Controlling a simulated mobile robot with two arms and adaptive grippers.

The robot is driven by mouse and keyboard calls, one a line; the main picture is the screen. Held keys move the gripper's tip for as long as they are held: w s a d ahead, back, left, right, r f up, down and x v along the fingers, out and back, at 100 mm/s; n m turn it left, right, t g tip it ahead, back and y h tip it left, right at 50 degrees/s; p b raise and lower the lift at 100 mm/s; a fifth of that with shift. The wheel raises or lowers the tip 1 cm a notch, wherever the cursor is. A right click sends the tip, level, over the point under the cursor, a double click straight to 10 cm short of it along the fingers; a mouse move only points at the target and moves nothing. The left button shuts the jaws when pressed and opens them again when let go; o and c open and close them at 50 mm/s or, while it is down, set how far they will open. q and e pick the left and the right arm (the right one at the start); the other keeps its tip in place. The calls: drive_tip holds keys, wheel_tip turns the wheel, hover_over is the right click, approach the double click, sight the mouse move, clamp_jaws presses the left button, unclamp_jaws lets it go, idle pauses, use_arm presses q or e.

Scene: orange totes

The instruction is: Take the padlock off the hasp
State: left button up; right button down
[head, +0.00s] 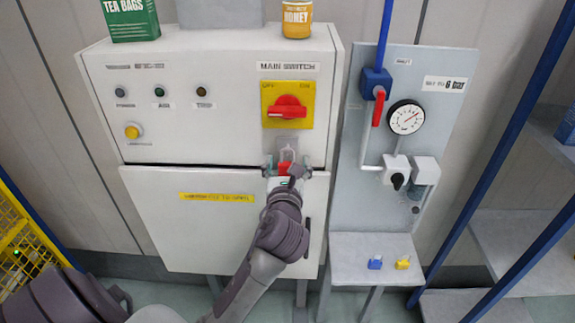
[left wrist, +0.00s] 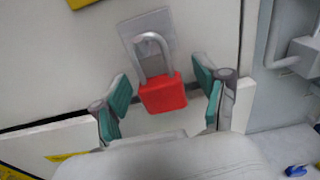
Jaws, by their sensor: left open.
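The red padlock (head: 285,168) hangs on the grey hasp (head: 287,141) below the main switch of the white cabinet. In the left wrist view the padlock (left wrist: 163,94) hangs upright, its grey shackle passing at the hasp plate (left wrist: 150,38); whether the shackle is locked I cannot tell. My left gripper (head: 286,172) is open in front of the cabinet, one teal-padded finger on each side of the padlock body. In the left wrist view gaps show between the body and both fingers. My right gripper is not in view.
The red rotary switch (head: 288,107) sits just above the hasp. A grey panel (head: 357,210) with gauge and valves stands close on the right, over a small shelf (head: 345,250) with a blue and a yellow padlock. A tea box and honey jar stand on the cabinet (head: 210,45).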

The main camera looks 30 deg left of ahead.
use_arm(q)
drive_tip(key=shift+c, duration=0.2)
drive_tip(key=c, duration=1.2)
drive_tip(key=shift+c, duration=0.2)
drive_tip(key=shift+r, duration=0.1)
